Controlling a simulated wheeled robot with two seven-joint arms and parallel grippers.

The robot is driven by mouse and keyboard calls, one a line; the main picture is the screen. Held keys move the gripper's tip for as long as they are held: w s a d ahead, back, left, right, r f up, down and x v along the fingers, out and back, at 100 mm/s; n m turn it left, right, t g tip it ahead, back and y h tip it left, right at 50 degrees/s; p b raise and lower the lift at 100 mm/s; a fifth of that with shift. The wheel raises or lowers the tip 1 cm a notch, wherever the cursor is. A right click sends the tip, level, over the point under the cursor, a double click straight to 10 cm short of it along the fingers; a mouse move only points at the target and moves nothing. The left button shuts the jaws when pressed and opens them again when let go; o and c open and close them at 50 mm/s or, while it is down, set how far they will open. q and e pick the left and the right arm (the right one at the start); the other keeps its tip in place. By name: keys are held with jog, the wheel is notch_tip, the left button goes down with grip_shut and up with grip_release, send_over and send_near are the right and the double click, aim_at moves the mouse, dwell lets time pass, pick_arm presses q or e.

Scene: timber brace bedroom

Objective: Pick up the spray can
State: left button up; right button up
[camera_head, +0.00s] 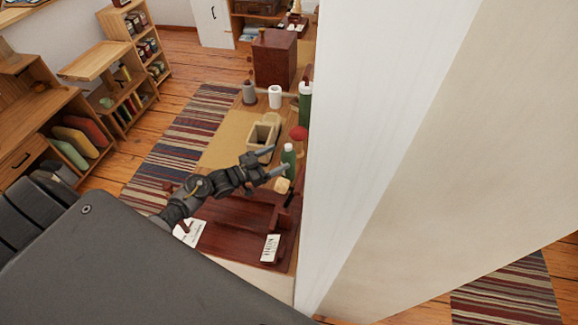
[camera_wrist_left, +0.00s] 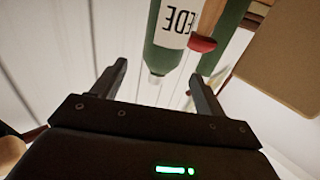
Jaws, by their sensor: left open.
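A green cylinder with a pale top (camera_head: 288,158), which looks like the spray can, stands upright on the cluttered table. My left gripper (camera_head: 272,162) is open just left of it, its fingers pointing toward it. In the left wrist view a green cylinder with a white label (camera_wrist_left: 172,28) lies ahead, its near end in line with the gap between the open fingers (camera_wrist_left: 158,75). I see nothing held between them. I cannot tell for sure that both views show the same cylinder. My right gripper is not in view.
A taller green bottle (camera_head: 304,108), a white cylinder (camera_head: 274,97) and a grey bottle (camera_head: 249,92) stand farther back. An open box (camera_head: 262,135) and a red round thing (camera_head: 299,133) are near. A pale wall (camera_head: 400,130) hides the table's right side.

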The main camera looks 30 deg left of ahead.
aim_at(289, 152)
pick_arm(q)
jog(key=b+x, duration=0.2)
jog(key=x, duration=0.2)
jog(key=shift+w+d, duration=0.2)
jog(key=shift+w, duration=0.15)
jog(key=shift+w+d, duration=0.2)
jog(key=shift+w, duration=0.15)
jog(key=shift+s, duration=0.1)
jog(key=shift+c, duration=1)
jog(key=c, duration=1)
jog(key=shift+c, duration=1.4)
jog(key=shift+r, duration=0.2)
